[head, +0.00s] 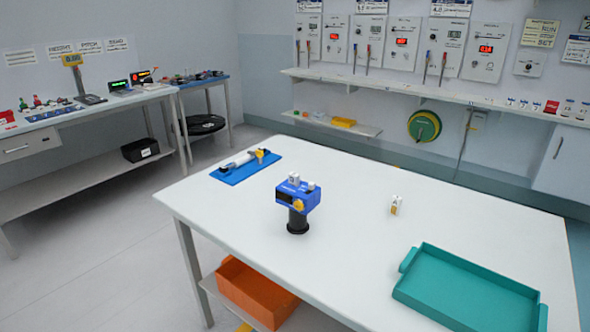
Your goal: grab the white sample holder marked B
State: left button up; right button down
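A small white block-like piece (396,205) with a tan or orange mark stands on the white table (350,270), right of the middle. Any letter on it is too small to read. Small white pieces also sit on top of the blue device (298,195), which stands on a black round base. Several small white items (567,107) with dark marks stand on the wall shelf at the far right; their marks cannot be read. I cannot tell which white piece is marked B. Neither of my grippers is in view.
A teal tray (470,290) lies empty at the table's right front. An orange bin (252,290) sits on the shelf under the table. The table between device and tray is clear.

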aim_at(293, 178)
jog(key=u, duration=1.85)
jog(key=i, duration=2.3)
jog(key=z, duration=2.45)
